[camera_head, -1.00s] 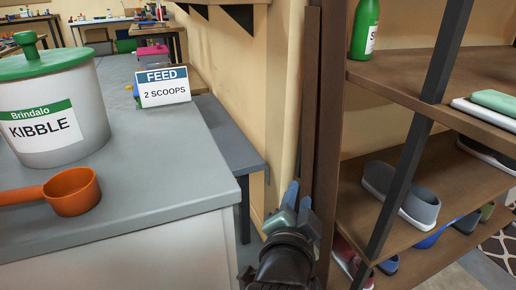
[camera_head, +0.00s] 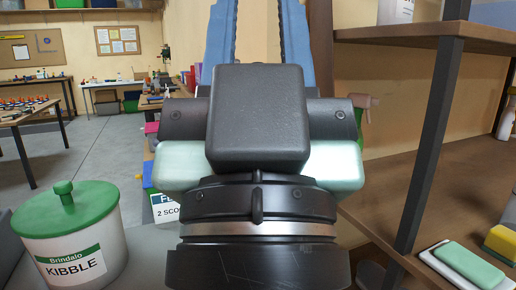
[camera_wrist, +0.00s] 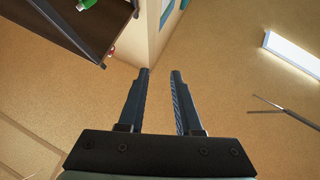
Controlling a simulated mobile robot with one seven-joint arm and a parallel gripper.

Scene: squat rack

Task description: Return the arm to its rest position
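My gripper (camera_head: 260,35) stands upright, large and close, in the middle of the head view. Its two blue fingers point up, and their tips are cut off by the top edge. In the wrist view my gripper (camera_wrist: 161,72) shows both fingers apart with nothing between them. The wrist view looks toward the wall and ceiling area. My wrist hides much of the middle of the head view.
A shelf rack (camera_head: 432,150) stands close on the right, holding a green soap-like block (camera_head: 469,262) and a yellow item (camera_head: 502,243). A kibble bin (camera_head: 75,245) with a green lid stands lower left. A feed sign (camera_head: 165,208) is partly hidden. Open floor (camera_head: 105,150) lies at left.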

